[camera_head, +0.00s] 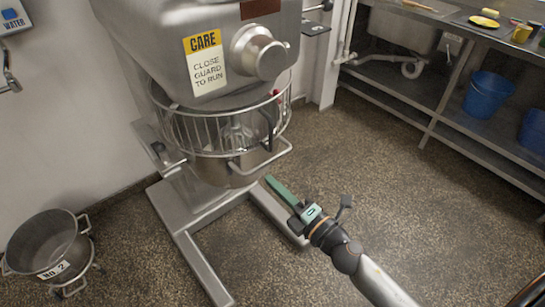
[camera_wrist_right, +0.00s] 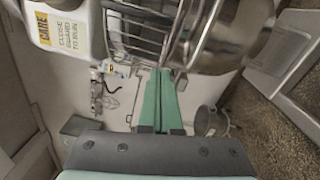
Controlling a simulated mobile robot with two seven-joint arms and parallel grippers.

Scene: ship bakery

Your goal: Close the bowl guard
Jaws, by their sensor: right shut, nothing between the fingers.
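The bowl guard (camera_head: 200,134) is a wire cage around the top of the steel mixing bowl (camera_head: 228,172), under the mixer head (camera_head: 215,50). A dark curved handle (camera_head: 268,128) shows at its right front. I cannot tell whether the guard is fully round the bowl. My right gripper (camera_head: 269,180) has green fingers, shut and empty, just right of and in front of the bowl. In the right wrist view the fingers (camera_wrist_right: 160,75) point toward the guard wires (camera_wrist_right: 140,28), with the bowl (camera_wrist_right: 225,40) at upper right. My left gripper is not in view.
The mixer's steel base legs (camera_head: 190,255) spread across the floor below. A spare bowl (camera_head: 45,245) marked "NO 2" stands at lower left. A steel bench (camera_head: 470,135) with blue buckets (camera_head: 488,95) is at right. The speckled floor between is clear.

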